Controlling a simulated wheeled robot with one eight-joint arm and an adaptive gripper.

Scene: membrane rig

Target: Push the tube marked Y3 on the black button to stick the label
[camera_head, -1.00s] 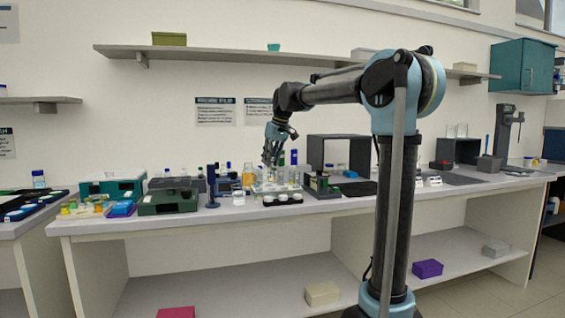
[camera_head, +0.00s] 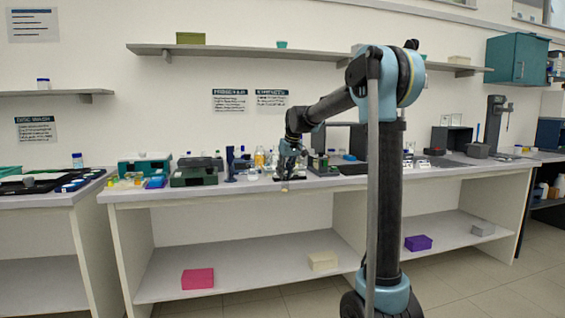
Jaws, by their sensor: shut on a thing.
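My gripper (camera_head: 286,177) is in front of the bench's front edge, near the middle of the picture, pointing down. It is shut on a small pale thing (camera_head: 285,187), probably a tube, whose lower end shows below the fingers. Any Y3 mark is too small to read. A dark green and black device (camera_head: 318,164) stands on the bench just right of my gripper. I cannot make out a black button on it at this size. The tube rack area behind the gripper is partly hidden by it.
The long bench (camera_head: 225,186) carries green boxes (camera_head: 194,172), a dark blue stand (camera_head: 230,163), an amber bottle (camera_head: 259,157) and a grey open-fronted box (camera_head: 345,137). Shelves hang above. A pink box (camera_head: 198,278) sits on the lower shelf. The floor in front is clear.

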